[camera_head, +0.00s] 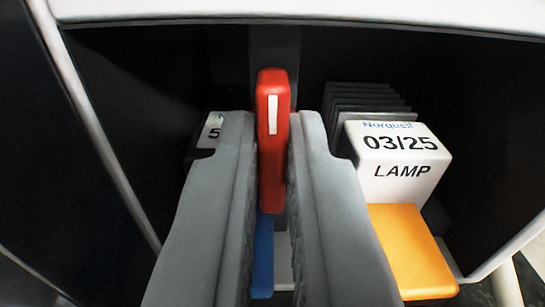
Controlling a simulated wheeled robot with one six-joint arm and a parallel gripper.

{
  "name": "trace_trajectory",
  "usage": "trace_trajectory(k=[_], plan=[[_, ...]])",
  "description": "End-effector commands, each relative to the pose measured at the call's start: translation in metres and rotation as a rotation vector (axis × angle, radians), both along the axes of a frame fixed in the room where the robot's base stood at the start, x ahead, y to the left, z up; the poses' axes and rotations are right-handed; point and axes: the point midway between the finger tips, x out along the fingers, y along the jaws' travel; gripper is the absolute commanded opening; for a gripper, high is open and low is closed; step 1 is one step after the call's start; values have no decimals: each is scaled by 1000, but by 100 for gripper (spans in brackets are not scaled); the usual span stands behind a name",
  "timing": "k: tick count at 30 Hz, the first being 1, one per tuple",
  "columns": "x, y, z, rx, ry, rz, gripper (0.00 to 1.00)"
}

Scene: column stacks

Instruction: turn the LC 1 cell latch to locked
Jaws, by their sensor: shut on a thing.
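The cell latch (272,95) is a red upright handle with a white stripe near its top. It stands upright in the middle of the head camera view, in front of a dark cell. My gripper (275,135) has one grey finger on each side of the red handle and is shut on it. The fingers hide parts of the handle's sides. No LC 1 marking or locked marking is readable.
Right of the gripper is a white block (398,160) reading "03/25 LAMP", above a yellow block (410,250). Dark stacked plates (370,98) stand behind it. A label with a 5 (212,130) is partly hidden at left. A blue piece (263,255) lies below the handle.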

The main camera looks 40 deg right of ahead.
Motion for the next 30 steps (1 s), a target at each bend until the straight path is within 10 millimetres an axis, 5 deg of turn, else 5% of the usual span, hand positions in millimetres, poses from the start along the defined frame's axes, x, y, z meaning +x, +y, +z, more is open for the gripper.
trace_trajectory(k=[5, 6, 9, 20, 30], plan=[[0, 0, -1, 0, 2, 0, 0], [0, 0, -1, 0, 2, 0, 16], [0, 0, -1, 1, 1, 0, 30], [-4, 3, 0, 0, 0, 1, 30], [-48, 33, 0, 1, -1, 2, 30]])
